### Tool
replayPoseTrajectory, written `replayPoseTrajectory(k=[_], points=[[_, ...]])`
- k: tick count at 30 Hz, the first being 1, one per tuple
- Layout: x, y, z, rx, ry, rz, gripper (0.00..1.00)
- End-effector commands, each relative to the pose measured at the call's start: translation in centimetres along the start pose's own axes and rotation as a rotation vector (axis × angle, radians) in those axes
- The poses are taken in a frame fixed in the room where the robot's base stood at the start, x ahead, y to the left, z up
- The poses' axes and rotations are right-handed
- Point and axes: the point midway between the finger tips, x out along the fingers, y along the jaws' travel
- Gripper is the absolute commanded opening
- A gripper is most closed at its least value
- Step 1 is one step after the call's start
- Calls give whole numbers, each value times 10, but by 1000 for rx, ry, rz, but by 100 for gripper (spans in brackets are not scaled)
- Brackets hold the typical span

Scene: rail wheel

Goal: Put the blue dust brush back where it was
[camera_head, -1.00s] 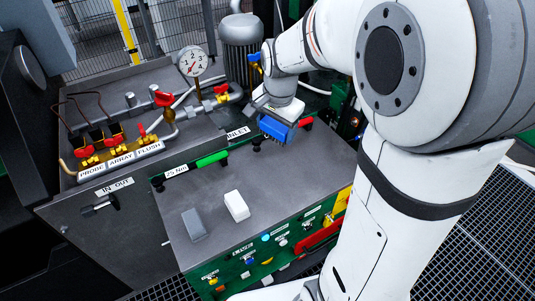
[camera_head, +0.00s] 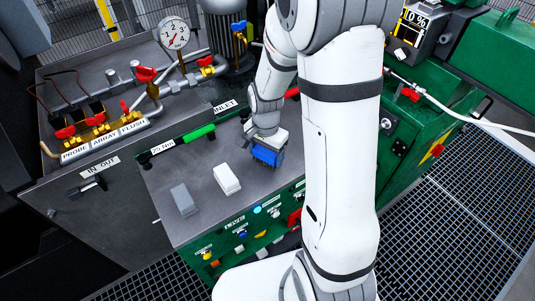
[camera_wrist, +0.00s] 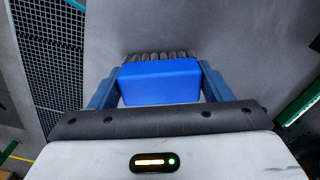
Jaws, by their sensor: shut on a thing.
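The blue dust brush (camera_head: 267,155) is held in my gripper (camera_head: 266,150) over the grey bench top (camera_head: 200,170), to the right of the white block. In the wrist view the blue brush (camera_wrist: 160,82) sits between the two blue fingers of my gripper (camera_wrist: 160,88). Its dark bristles point away from the palm toward the grey surface. I cannot tell whether the bristles touch the bench top.
A white block (camera_head: 227,179) and a grey block (camera_head: 184,200) lie on the bench top. A green-handled tool (camera_head: 198,133) lies along its back edge. Valves with red handles (camera_head: 146,74) and a gauge (camera_head: 174,34) stand at the back left. Bare bench top surrounds the blocks.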

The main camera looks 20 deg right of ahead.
Motion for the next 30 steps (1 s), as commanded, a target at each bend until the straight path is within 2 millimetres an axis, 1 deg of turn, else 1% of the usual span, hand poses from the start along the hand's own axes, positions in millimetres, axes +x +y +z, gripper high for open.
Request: replayPoseTrajectory(k=[1, 3, 9, 12, 13, 20, 21, 27, 30], points=[[6, 0, 0, 0, -1, 1, 54], [8, 0, 0, 0, 0, -1, 54], [8, 0, 0, 1, 1, -1, 54], [11, 0, 0, 1, 1, -1, 54], [10, 0, 0, 1, 1, -1, 74], [10, 0, -1, 1, 1, -1, 93], [10, 0, -1, 1, 1, -1, 94], [9, 0, -1, 2, 1, -1, 94], [4, 0, -1, 2, 2, -3, 94]])
